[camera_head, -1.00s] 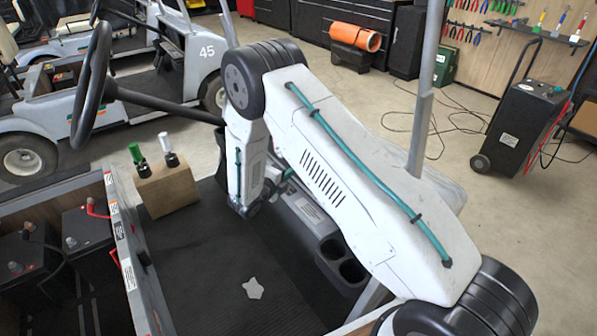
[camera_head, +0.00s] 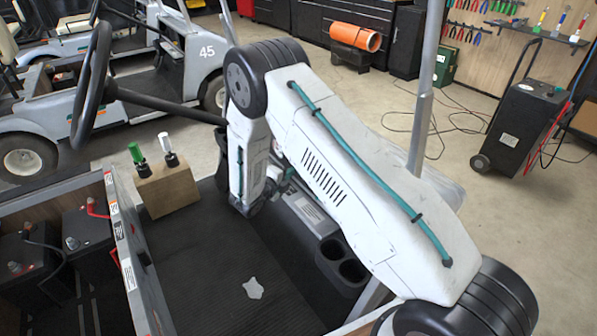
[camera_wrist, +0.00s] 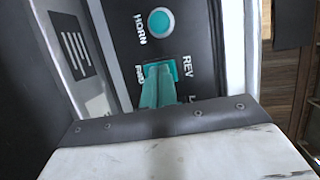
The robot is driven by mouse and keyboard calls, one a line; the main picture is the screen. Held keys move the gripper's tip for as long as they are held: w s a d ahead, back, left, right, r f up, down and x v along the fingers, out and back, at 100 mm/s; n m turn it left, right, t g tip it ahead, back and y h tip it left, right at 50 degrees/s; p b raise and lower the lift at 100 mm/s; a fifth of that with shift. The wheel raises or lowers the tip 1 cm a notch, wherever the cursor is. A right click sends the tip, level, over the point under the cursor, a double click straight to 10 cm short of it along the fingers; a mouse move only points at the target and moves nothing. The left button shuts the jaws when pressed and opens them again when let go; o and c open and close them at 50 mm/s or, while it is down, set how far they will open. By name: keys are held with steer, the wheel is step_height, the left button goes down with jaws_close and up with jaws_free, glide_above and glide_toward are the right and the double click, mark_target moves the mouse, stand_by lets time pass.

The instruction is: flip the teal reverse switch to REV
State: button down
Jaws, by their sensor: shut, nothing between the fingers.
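The teal reverse switch (camera_wrist: 173,68) sits on a black panel (camera_wrist: 120,40) in the wrist view, between the printed labels REV on its right and FWD on its left. My gripper (camera_wrist: 160,70) is shut and empty, and its teal fingers reach over the switch. The fingers hide much of the switch, so I cannot tell which way it is tipped or whether they touch it. In the head view my arm hides the panel, the switch and the fingertips.
A round teal HORN button (camera_wrist: 160,22) is beside the switch on the panel. In the head view, a steering wheel (camera_head: 92,85), a wooden block (camera_head: 167,190) with green and white knobs, and a grey post (camera_head: 420,120) stand around my arm. The floor mat (camera_head: 215,250) is mostly clear.

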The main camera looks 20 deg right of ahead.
steer(key=shift+w+d+r, duration=0.1)
steer(key=shift+d, duration=0.45)
stand_by(0.4)
steer(key=s+a+f, duration=0.1)
steer(key=a, duration=0.5)
steer(key=shift+s+a, duration=0.2)
steer(key=shift+a, duration=0.2)
stand_by(0.5)
